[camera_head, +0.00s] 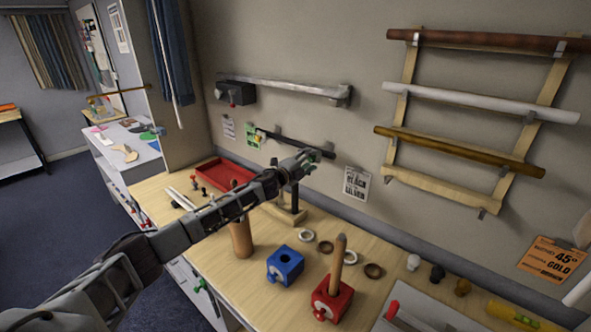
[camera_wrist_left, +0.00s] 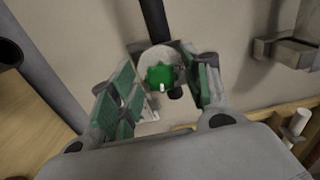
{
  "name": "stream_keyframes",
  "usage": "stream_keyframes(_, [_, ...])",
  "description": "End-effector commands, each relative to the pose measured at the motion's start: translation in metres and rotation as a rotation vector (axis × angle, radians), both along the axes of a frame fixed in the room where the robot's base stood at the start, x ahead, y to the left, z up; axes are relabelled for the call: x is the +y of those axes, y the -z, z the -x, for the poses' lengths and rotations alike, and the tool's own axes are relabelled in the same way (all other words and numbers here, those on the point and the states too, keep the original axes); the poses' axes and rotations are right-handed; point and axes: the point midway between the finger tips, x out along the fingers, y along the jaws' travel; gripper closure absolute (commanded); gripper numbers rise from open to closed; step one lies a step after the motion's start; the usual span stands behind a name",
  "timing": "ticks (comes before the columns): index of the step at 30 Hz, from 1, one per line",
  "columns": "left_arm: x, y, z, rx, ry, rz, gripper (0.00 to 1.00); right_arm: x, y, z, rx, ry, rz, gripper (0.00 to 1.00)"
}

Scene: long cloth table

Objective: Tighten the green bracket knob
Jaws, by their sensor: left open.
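The green bracket knob (camera_wrist_left: 160,76) shows in the left wrist view, in front of a pale round plate on a dark rod. A small white mark sits at its lower edge. My left gripper (camera_wrist_left: 160,88) is open, with one green-padded finger on each side of the knob. A gap shows at the left finger; I cannot tell whether the right finger touches. In the head view my left gripper (camera_head: 304,160) is at the right end of the black wall rod (camera_head: 290,142) and mostly hides the knob there. My right gripper is not in view.
Below on the table (camera_head: 205,260) stand a wooden stand (camera_head: 292,216), a blue block (camera_head: 285,266), a red block (camera_head: 332,300) with a dowel, several rings and a red tray (camera_head: 226,174). A rack (camera_head: 401,75) of rods hangs at right. A silver rod (camera_head: 290,88) is above.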

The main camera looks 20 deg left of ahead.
Motion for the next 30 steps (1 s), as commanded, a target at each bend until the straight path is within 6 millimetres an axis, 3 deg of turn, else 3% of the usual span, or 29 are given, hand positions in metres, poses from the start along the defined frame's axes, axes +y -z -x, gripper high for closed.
stream_keyframes(30, [0.028, 0.001, 0.074, 0.002, -0.001, -0.001, 0.52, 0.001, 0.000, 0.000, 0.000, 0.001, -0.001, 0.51])
